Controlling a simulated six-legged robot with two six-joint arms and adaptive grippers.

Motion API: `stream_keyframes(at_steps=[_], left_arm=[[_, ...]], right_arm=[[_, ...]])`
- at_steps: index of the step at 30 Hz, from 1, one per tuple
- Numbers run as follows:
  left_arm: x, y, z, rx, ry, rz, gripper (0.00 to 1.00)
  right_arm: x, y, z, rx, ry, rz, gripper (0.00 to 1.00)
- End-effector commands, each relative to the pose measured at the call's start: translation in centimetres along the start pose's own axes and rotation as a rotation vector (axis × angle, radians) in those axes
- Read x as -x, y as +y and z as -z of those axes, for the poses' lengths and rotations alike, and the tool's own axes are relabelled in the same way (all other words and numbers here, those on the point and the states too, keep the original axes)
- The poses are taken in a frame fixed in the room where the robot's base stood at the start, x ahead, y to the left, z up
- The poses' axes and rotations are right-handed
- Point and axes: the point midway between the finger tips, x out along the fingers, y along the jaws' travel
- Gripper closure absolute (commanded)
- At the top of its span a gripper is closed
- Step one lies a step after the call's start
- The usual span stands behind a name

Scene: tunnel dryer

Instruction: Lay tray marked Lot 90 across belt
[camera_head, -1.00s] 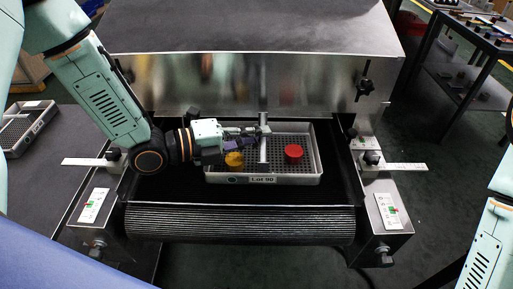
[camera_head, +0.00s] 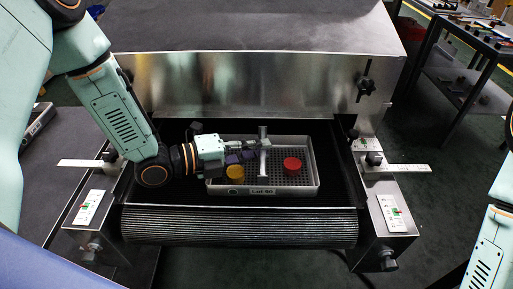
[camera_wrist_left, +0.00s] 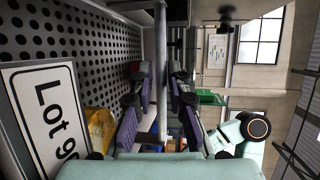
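In the left wrist view the handle (camera_wrist_left: 161,70) runs between the fingers, and the label (camera_wrist_left: 50,110) shows at the left. My right gripper is out of view; only part of that arm shows.
A yellow round piece (camera_head: 235,173) and a red round piece (camera_head: 292,165) are in the tray. The steel dryer housing (camera_head: 250,85) stands behind the belt. A ribbed roller (camera_head: 240,225) marks its front end. Side guides (camera_head: 395,168) flank it.

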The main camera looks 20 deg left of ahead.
Motion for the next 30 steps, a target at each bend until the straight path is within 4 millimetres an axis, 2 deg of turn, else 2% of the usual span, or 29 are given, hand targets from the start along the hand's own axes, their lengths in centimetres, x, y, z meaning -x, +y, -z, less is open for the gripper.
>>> stream_keyframes(at_steps=[5, 16, 30], left_arm=[[0.0, 0.0, 0.0, 0.000, 0.000, 0.000, 0.67], [0.1, -0.6, -0.1, -0.001, 0.000, 0.001, 0.67], [5.0, -0.6, -0.2, 0.004, -0.005, 0.002, 0.67]], right_arm=[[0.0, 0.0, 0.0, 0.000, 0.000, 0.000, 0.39], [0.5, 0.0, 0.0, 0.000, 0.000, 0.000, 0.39], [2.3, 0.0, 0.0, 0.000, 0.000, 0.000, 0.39]])
